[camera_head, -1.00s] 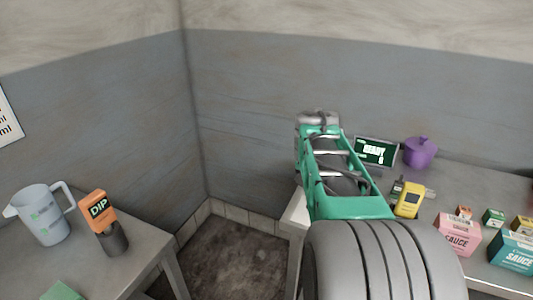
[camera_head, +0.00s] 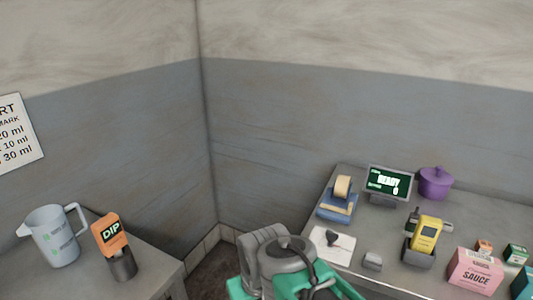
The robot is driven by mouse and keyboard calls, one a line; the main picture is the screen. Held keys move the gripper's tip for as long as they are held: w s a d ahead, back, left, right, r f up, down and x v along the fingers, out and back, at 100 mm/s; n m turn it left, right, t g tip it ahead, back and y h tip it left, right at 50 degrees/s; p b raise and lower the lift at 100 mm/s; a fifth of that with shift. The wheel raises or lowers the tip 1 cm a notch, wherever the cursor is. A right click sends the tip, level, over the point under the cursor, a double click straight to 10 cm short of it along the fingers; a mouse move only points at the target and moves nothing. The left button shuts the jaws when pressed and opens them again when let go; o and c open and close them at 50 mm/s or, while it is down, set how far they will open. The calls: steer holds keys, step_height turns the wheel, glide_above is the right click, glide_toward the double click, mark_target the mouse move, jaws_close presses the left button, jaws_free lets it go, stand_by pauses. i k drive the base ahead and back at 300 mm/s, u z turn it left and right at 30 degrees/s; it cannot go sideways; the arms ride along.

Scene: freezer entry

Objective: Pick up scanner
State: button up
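A yellow handheld device, which looks like the scanner (camera_head: 427,232), stands upright in a dark holder (camera_head: 419,255) on the right-hand table. A dark and grey part of it, or a thing behind it, shows around its upper sides. My arm, green and grey, shows at the bottom centre, in front of the table's left edge and apart from the scanner. My gripper's fingers cannot be made out in this view.
The right table (camera_head: 345,255) also holds a blue tape dispenser (camera_head: 338,201), a display (camera_head: 389,184), a purple pot (camera_head: 435,183), a white sheet (camera_head: 342,248), a small grey block (camera_head: 372,261) and sauce boxes (camera_head: 475,269). The left table holds a jug (camera_head: 54,238) and an orange DIP device (camera_head: 109,236).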

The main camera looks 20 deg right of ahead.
mark_target(428, 229)
steer(key=z, duration=2.9)
